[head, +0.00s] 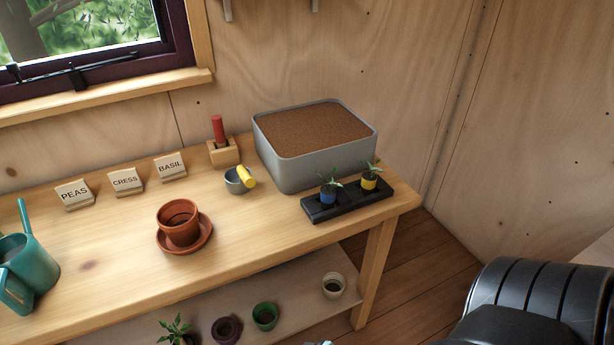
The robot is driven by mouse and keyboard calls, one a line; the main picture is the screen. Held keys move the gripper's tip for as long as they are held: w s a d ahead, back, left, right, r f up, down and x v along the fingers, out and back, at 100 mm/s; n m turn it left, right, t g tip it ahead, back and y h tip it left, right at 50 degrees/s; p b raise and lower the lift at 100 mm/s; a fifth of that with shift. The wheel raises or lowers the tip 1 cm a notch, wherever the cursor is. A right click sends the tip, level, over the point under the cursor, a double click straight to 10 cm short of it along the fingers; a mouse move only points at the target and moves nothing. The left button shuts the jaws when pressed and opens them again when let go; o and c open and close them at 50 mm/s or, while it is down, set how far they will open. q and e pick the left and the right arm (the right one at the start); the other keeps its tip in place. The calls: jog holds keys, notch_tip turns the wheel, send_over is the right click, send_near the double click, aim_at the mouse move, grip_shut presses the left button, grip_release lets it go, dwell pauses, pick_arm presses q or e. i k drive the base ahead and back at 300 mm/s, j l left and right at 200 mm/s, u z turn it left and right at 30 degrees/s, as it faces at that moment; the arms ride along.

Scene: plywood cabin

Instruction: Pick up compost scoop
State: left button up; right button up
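The compost scoop (235,181), a small grey metal cup with a yellow handle (246,176), lies on the wooden bench. It is just in front of the grey tub of brown compost (296,169). The yellow handle angles up and away from the cup's right side. Neither of my grippers shows in the head view. A black ribbed part of my body fills the lower right corner, away from the bench.
A red-handled tool (218,130) stands in a wooden block behind the scoop. A black tray (348,205) with two seedlings is to its right, a terracotta pot (178,222) on a saucer front left. Label blocks and a teal watering can (35,262) stand further left.

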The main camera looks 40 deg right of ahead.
aim_at(243, 180)
jog(key=i+z, duration=0.1)
jog(key=z, duration=0.3)
jog(key=j+z, duration=0.1)
jog(key=z, duration=0.25)
jog(key=i+j+z, duration=0.1)
jog(key=z, duration=0.3)
jog(key=i+j+z, duration=0.1)
jog(key=z, duration=0.3)
jog(key=l+u, duration=0.4)
jog(key=l, duration=0.2)
jog(key=l+u, duration=0.45)
jog(key=l, duration=0.15)
jog(key=k, duration=0.05)
